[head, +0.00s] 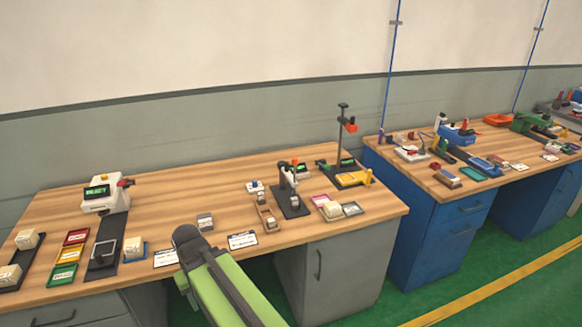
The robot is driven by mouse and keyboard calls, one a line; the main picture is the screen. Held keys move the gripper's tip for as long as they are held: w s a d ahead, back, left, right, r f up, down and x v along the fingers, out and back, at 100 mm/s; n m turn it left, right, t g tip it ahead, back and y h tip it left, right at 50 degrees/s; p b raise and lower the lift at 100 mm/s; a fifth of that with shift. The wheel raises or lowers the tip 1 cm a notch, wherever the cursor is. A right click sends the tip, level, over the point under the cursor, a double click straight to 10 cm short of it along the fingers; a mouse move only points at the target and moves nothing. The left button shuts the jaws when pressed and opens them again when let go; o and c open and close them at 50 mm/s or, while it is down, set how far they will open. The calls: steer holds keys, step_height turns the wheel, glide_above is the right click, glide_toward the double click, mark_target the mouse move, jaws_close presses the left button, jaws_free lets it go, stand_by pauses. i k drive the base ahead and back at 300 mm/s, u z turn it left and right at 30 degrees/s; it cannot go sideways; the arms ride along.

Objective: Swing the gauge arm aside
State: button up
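A tall dark post (343,132) with a short arm and a red-orange part near its top stands at the back right of the near bench. A small grey upright stand (289,193) on a black base stands left of it and nearer. I cannot tell for sure which of these carries the gauge arm. My green and black arm reaches in from the bottom edge over the bench front, its dark rounded end below and left of both stands. My gripper does not show.
The wooden bench (160,200) holds a white device (103,196) with a green display, coloured trays (70,254), white cards (243,240) and small blocks. A yellow fixture (352,179) lies by the post. A blue bench (440,215) stands to the right.

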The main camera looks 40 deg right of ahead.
mark_target(283, 166)
steer(key=k, duration=0.65)
steer(key=z, duration=0.4)
steer(key=i, duration=1.7)
steer(key=u, duration=0.5)
